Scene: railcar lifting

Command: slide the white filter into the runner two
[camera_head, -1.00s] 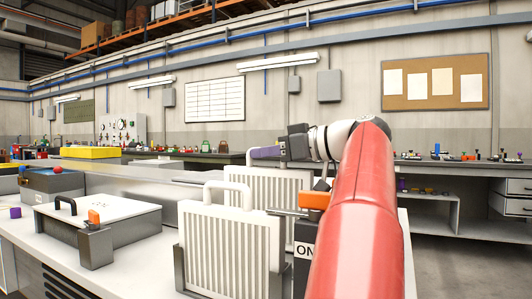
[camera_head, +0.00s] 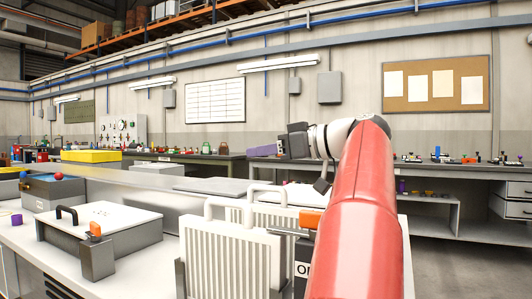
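Two white filters with loop handles stand upright on the near bench. The nearer ribbed filter (camera_head: 222,265) shows dark side rails at its lower edges. The other white filter (camera_head: 262,214) stands behind it, mostly hidden; only its upper part and handle show. My gripper (camera_head: 263,150) is above and behind that rear filter, its purple fingertip clear of the handle. Only one finger shows, side-on, so its opening is hidden. The lower ends of the rear filter and its runner are hidden. No runner number can be read.
An orange lever (camera_head: 308,219) sits beside the filters, near a partly hidden label. Left of them is a white-lidded box (camera_head: 117,218) with a black handle and an orange-topped latch (camera_head: 95,232). My red arm covers the right part of the bench.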

